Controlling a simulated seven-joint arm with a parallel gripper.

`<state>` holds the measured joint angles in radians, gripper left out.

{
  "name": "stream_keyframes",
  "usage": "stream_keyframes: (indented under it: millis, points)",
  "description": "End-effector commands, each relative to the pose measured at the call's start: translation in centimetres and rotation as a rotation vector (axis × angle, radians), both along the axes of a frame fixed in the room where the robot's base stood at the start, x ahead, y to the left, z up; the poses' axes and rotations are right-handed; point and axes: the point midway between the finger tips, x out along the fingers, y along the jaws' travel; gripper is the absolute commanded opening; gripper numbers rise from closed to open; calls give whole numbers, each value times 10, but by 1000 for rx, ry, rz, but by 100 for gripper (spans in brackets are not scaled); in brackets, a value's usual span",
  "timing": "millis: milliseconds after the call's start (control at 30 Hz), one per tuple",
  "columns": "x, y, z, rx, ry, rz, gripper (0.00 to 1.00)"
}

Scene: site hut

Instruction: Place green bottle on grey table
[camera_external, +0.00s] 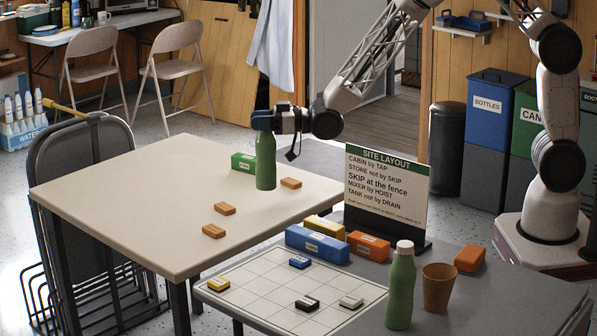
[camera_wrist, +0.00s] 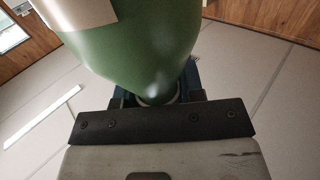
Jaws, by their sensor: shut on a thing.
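A green bottle (camera_external: 265,163) is upright in my gripper (camera_external: 265,122), which is shut on its upper end. The bottle is over the beige table, near its far right part; I cannot tell whether its base touches the top. In the wrist view the green bottle (camera_wrist: 140,45) fills the upper middle, with a pale label at its upper left. A second green bottle (camera_external: 401,287), with a pale cap, stands upright on the grey table (camera_external: 480,290) at the front, left of a brown cup.
The beige table (camera_external: 130,200) bears a green block (camera_external: 243,162) and several orange blocks. The grey table bears a white grid board (camera_external: 265,285), a sign (camera_external: 388,190), coloured blocks, the brown cup (camera_external: 438,287) and an orange block (camera_external: 470,259). Its front right is clear.

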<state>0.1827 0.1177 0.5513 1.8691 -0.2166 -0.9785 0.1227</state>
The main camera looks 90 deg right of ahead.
Motion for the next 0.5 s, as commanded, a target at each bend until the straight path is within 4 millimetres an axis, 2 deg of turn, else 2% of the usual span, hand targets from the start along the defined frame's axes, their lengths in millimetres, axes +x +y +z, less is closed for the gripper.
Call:
stream_keyframes:
  millis: [33, 500]
  points:
    - [4, 14, 2, 0, -1, 2, 1]
    - [25, 122, 18, 0, 0, -16, 1]
